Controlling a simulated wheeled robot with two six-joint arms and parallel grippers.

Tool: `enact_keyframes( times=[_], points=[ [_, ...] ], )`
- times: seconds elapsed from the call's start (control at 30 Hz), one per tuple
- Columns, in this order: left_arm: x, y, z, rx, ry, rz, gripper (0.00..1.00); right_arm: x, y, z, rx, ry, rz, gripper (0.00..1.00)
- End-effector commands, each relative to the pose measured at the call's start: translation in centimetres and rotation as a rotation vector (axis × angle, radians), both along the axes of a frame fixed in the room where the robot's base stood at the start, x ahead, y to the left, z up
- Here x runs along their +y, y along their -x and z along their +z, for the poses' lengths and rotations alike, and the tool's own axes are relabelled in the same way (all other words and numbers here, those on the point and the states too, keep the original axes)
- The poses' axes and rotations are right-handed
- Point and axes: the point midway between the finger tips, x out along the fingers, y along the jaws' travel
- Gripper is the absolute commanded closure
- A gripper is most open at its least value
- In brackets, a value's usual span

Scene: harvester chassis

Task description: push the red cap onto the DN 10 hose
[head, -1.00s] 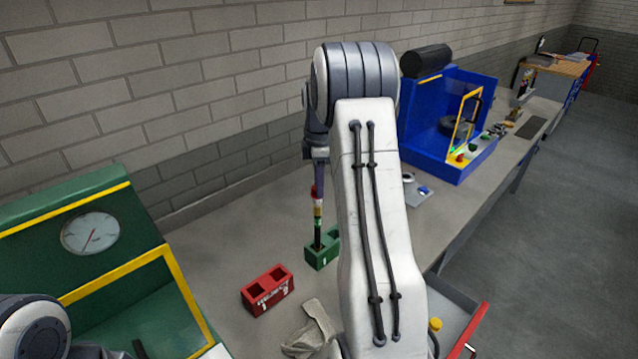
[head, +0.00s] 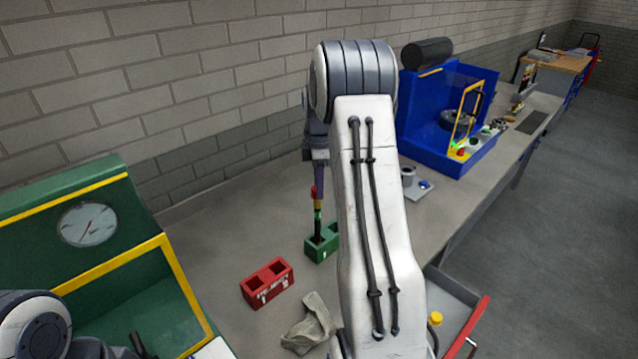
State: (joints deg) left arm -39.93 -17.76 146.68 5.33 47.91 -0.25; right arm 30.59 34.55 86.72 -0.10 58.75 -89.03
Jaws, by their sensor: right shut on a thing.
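My right arm stands in the middle of the head view and hides much behind it. My right gripper (head: 318,178) points straight down and is shut on the red cap (head: 317,192), only partly visible at this size. Directly below the cap, in line with it, is an upright dark hose (head: 318,230) with a yellowish part and a green band near its top. The hose stands in the green two-hole block (head: 318,251). I cannot tell whether cap and hose touch. Part of my left arm shows at the lower left; its gripper is not visible.
A red two-hole block (head: 267,284) and a crumpled grey cloth (head: 309,326) lie on the bench. A green cabinet with a gauge (head: 88,224) stands left, a blue test station (head: 425,143) right. An open drawer (head: 462,300) juts out at the front right.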

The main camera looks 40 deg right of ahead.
Motion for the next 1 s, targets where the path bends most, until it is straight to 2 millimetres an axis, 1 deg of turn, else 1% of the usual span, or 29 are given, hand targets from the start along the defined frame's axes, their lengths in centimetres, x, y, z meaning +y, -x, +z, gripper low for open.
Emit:
enact_keyframes(
  times=[0.07, 0.1, 0.17, 0.47, 0.57, 0.67, 0.83, 1.0],
  points=[
    [0.0, 0.0, 0.0, 0.0, 0.0, 0.0, 0.5, 0.0, 0.0, 0.0, 0.0, 0.0, 0.0, 1.0],
    [0.0, 0.0, 0.0, 0.0, 0.0, 0.0, 0.5, 0.0, 0.0, 0.0, 0.0, 0.0, 0.0, 0.49],
    [0.0, 0.0, 0.0, 0.0, 0.0, 0.0, 0.5, 0.0, 0.0, 0.0, 0.0, 0.0, 0.0, 0.27],
    [0.0, 0.0, 0.0, 0.0, 0.0, 0.002, 0.5, 0.0, 0.0, 0.1, -0.001, 0.001, 0.0, 0.26],
    [0.0, 0.0, -0.2, 0.0, 0.0, 0.002, 0.5, 0.0, -0.1, 0.5, -0.002, 0.001, 0.0, 0.26],
    [0.0, 0.0, -0.7, 0.0, 0.0, 0.003, 0.5, -0.1, -0.1, 1.8, -0.005, 0.003, 0.0, 0.26],
    [0.0, 0.0, -1.6, 0.0, 0.0, 0.004, 0.5, -0.1, -0.1, 5.1, -0.006, 0.004, 0.0, 0.26],
    [0.0, 0.0, -2.1, 0.0, 0.0, 0.005, 0.5, -0.1, -0.1, 8.3, -0.004, 0.003, 0.0, 0.26]
  ],
)
